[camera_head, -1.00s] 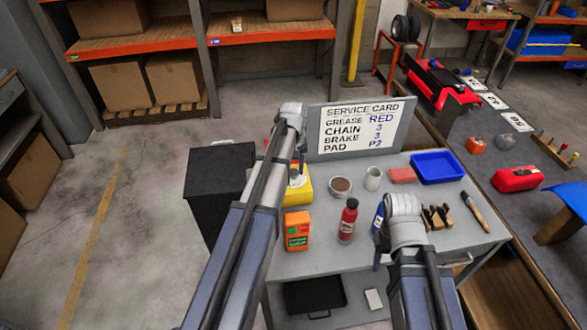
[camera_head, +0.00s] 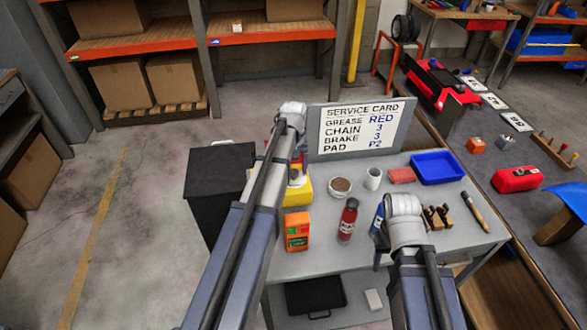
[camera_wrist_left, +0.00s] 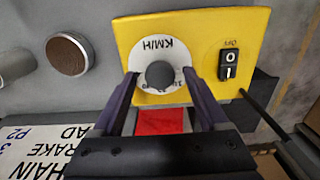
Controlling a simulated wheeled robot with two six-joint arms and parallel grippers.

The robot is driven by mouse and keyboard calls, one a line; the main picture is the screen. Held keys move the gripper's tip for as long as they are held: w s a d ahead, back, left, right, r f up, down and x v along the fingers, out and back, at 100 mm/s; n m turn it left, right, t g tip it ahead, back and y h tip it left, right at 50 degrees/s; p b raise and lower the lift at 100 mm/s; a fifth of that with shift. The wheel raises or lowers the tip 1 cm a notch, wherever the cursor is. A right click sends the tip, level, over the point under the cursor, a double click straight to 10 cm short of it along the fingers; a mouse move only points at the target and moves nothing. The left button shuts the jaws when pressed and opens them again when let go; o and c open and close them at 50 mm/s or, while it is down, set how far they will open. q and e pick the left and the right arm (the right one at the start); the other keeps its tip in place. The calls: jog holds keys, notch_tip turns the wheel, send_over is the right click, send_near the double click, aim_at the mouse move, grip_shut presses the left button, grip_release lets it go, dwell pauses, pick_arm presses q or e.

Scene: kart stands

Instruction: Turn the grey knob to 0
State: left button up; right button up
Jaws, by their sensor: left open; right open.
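The grey knob (camera_wrist_left: 160,74) sits at the middle of a white dial (camera_wrist_left: 185,52) marked KM/H on a yellow box (camera_wrist_left: 245,30). My left gripper (camera_wrist_left: 160,78) is open, with one finger on each side of the knob. I cannot tell whether the fingers touch it. The number marks on the dial are partly hidden and hard to read. In the head view the yellow box (camera_head: 297,194) stands at the cart's left edge, partly behind my left arm. My right gripper (camera_head: 379,254) is low over the cart's front part, mostly hidden by its own wrist.
The box has a black switch (camera_wrist_left: 229,64) marked OFF. A service card board (camera_head: 362,127) stands behind. An orange box (camera_head: 297,232), a red bottle (camera_head: 347,220), a brown-filled bowl (camera_head: 340,187), a white cup (camera_head: 373,179) and a blue tray (camera_head: 437,168) stand on the cart.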

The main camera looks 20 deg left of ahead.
aim_at(293, 172)
pick_arm(q)
jog(key=shift+r+p, duration=3.75)
jog(key=shift+r, duration=0.1)
pick_arm(e)
notch_tip(293, 172, up, 8)
jog(key=shift+f, duration=0.15)
pick_arm(q)
jog(key=shift+f, duration=0.1)
